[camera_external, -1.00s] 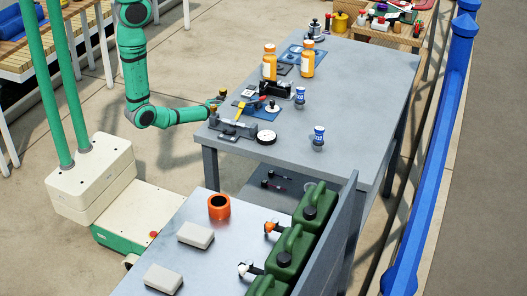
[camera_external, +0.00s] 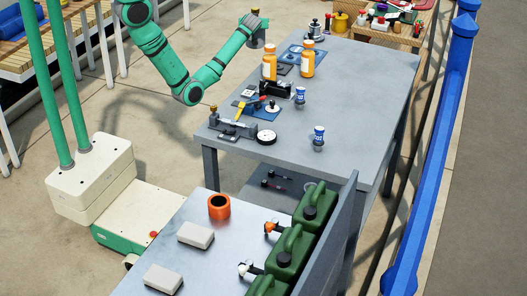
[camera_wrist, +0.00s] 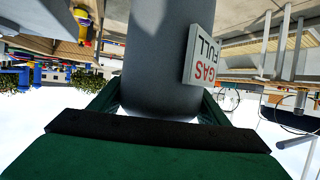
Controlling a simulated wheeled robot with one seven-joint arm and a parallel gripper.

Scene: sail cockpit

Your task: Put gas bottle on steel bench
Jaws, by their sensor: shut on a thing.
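The gas bottle (camera_external: 257,34) is a small grey cylinder with a brass-coloured top. My gripper (camera_external: 256,43) is shut on it and holds it in the air, beyond the left edge of the grey metal bench (camera_external: 362,110). The bottle looks roughly upright in the external view. In the wrist view the grey bottle (camera_wrist: 165,55) fills the space between the fingers, with a white tag reading "GAS FULL". Part of its body is hidden by my gripper. A second metal bench (camera_external: 215,250) stands in front; I cannot tell which is the steel one.
Green jerrycans (camera_external: 292,250), an orange ring (camera_external: 219,206) and pale blocks (camera_external: 195,235) occupy the front bench.

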